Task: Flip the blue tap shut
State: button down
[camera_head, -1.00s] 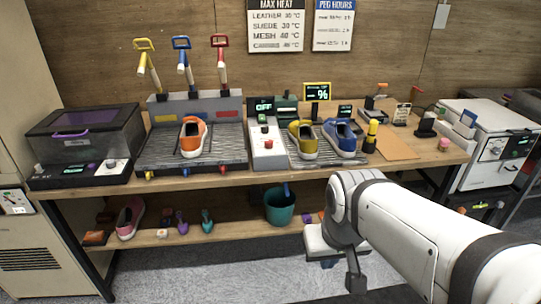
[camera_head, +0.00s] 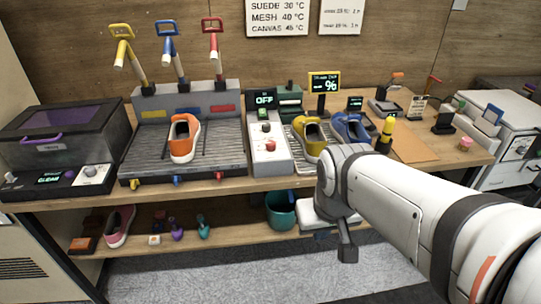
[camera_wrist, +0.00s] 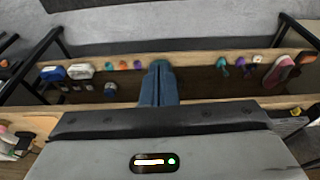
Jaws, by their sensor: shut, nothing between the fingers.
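The grey tap unit (camera_head: 150,103) stands at the back of a ribbed wash tray (camera_head: 219,146). A tall blue-handled tap (camera_head: 168,48) rises from its middle, between a yellow one (camera_head: 123,50) and a red one (camera_head: 212,45). A small blue lever (camera_head: 176,180) sits on the tray's front edge, between a yellow and a red lever. Whether either blue part is open is too small to tell. My gripper (camera_wrist: 159,66) shows shut and empty in the wrist view, apart from the taps, with the lower shelf beyond. I cannot clearly make out its fingers in the head view.
An orange sneaker (camera_head: 184,138) lies on the tray. A white control box (camera_head: 267,151), a yellow sneaker (camera_head: 313,138) and a blue sneaker (camera_head: 349,128) stand to its right. The lower shelf (camera_head: 133,245) holds a teal bucket (camera_head: 281,212). Floor space in front is clear.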

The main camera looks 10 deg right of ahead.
jog(key=w+d+f+n+t+h+b, duration=0.1)
jog(key=w+d+f+n+t+b, duration=0.15)
jog(key=w+f+b, duration=0.35)
jog(key=w+d+f+n+t+b, duration=0.1)
jog(key=w+f+n+t+b, duration=0.2)
jog(key=w+f, duration=0.4)
jog(key=n+t+y+b, duration=0.7)
jog(key=n+t+b, duration=0.1)
jog(key=n+b, duration=0.95)
send_near(290, 194)
jog(key=s+a+f, duration=0.2)
jog(key=a+f, duration=0.3)
jog(key=shift+w+d+r+p, duration=0.1)
jog(key=shift+w+r+p, duration=0.05)
jog(key=shift+r+p, duration=0.25)
jog(key=shift+w, duration=0.1)
jog(key=r+b+x, duration=0.1)
jog(key=x, duration=0.9)
jog(key=shift+d+f, duration=0.2)
jog(key=shift+d, duration=1.85)
